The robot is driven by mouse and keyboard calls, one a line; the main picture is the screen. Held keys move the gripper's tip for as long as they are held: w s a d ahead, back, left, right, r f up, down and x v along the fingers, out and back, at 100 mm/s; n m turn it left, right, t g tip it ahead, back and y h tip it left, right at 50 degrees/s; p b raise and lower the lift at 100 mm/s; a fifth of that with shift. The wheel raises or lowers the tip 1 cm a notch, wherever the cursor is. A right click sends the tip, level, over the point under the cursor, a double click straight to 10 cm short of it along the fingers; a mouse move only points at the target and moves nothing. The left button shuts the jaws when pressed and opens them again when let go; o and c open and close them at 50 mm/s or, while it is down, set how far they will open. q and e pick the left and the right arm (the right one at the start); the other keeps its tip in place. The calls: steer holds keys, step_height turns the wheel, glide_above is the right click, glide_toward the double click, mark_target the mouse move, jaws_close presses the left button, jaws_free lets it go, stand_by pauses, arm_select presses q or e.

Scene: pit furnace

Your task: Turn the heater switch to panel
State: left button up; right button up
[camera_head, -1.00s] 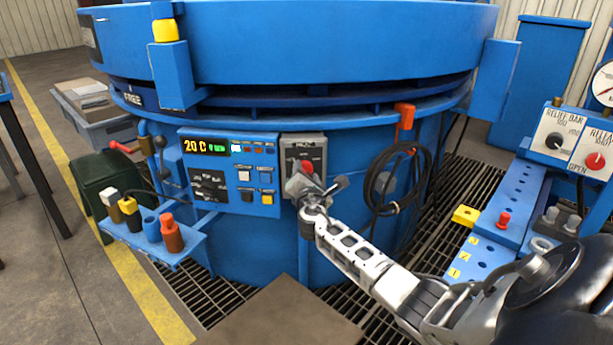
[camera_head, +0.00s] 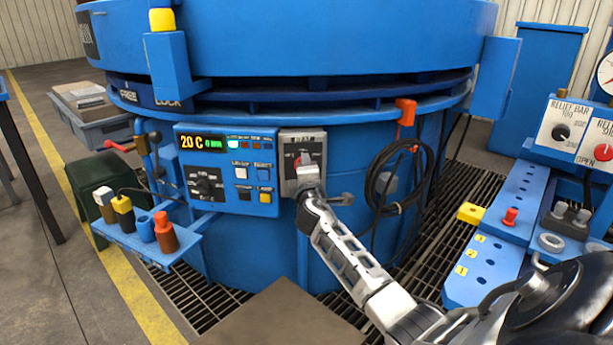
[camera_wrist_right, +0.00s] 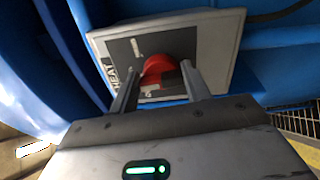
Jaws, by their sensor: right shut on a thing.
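The heater switch is a red knob (camera_wrist_right: 157,72) on a grey box (camera_head: 289,183), mounted on the blue furnace wall just right of the control panel. My right gripper (camera_head: 305,170) is at the knob, its two fingers on either side of it in the right wrist view (camera_wrist_right: 158,88). It is shut on the red knob. In the head view the gripper hides most of the knob. Part of a label on the box reads "HEAT" (camera_wrist_right: 132,80). My left gripper is not in view.
The blue control panel (camera_head: 228,148) shows "20 C" and has a black dial and buttons. A coiled black cable (camera_head: 376,196) hangs right of the box. A tool shelf (camera_head: 190,240) juts out at lower left. A blue bench (camera_head: 490,284) stands at right.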

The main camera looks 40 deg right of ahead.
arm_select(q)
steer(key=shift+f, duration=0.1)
arm_select(e)
steer(key=shift+f+m, duration=0.1)
steer(key=shift+m, duration=0.3)
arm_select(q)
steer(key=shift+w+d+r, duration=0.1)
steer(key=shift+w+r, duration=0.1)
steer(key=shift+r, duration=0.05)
arm_select(e)
steer(key=shift+a, duration=0.1)
steer(key=o, duration=1)
arm_select(q)
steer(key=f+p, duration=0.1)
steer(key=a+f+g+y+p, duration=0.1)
steer(key=p, duration=0.1)
arm_select(e)
steer(key=v, duration=1.6)
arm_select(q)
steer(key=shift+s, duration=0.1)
